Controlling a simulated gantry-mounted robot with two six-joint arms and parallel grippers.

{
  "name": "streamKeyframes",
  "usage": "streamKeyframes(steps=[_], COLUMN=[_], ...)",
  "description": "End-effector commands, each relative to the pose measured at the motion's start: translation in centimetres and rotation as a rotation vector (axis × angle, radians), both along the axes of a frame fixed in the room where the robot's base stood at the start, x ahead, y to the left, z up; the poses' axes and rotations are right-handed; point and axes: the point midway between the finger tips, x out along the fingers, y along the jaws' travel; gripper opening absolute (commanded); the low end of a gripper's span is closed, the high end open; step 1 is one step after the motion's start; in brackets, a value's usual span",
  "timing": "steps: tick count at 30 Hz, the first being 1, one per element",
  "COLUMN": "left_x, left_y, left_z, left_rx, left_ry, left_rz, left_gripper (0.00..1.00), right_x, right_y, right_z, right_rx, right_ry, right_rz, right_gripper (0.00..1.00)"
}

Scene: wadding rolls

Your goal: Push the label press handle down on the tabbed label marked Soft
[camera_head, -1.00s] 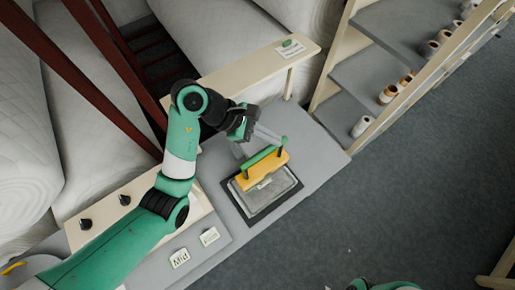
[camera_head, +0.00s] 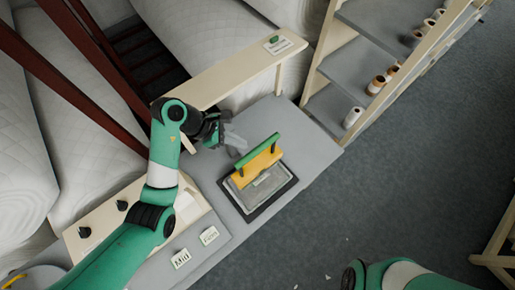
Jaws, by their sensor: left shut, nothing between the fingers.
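The label press has a yellow block (camera_head: 257,166) with a green bar handle (camera_head: 257,151) on dark posts. It stands over a grey pad with a dark border (camera_head: 284,192) on the grey bench. A small pale label (camera_head: 261,180) lies on the pad at the block's front edge; its writing is too small to read. My left gripper (camera_head: 238,145) is shut and empty, just left of the handle and apparently apart from it. My right arm shows at the bottom right, but its gripper is out of view.
Labels marked Mid (camera_head: 180,259) and apparently Firm (camera_head: 209,236) lie on the bench at the front left. A narrow cream shelf (camera_head: 225,76) runs behind the press. A rack (camera_head: 352,78) with several rolls stands at the right. The bench right of the press is clear.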

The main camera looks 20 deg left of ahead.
Motion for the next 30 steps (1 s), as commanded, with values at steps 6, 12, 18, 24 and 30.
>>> streamKeyframes(steps=[6,12,18,24,30], left_x=[0.8,1.3,1.4,1.4,1.3], left_y=[-1.6,-2.4,-2.6,-2.6,-2.6], left_z=[-2.9,-3.9,-3.8,-3.9,-6.1], left_rx=[0.001,0.000,0.000,0.001,0.000], left_ry=[0.001,-0.001,-0.001,0.000,0.002], left_rz=[-0.003,-0.001,-0.001,-0.001,-0.001], left_gripper=[0.00,0.00,0.00,0.00,0.00], right_x=[0.0,0.0,0.0,0.0,0.0], right_y=[0.0,0.0,0.0,0.0,0.0], right_z=[-1.3,-2.7,-2.7,-2.8,-4.3], right_rx=[0.000,0.000,0.000,0.000,0.000], right_ry=[-0.001,0.001,0.000,0.000,0.000], right_rz=[0.000,0.000,0.000,0.000,0.000], right_gripper=[0.50,0.50,0.50,0.50,0.50])
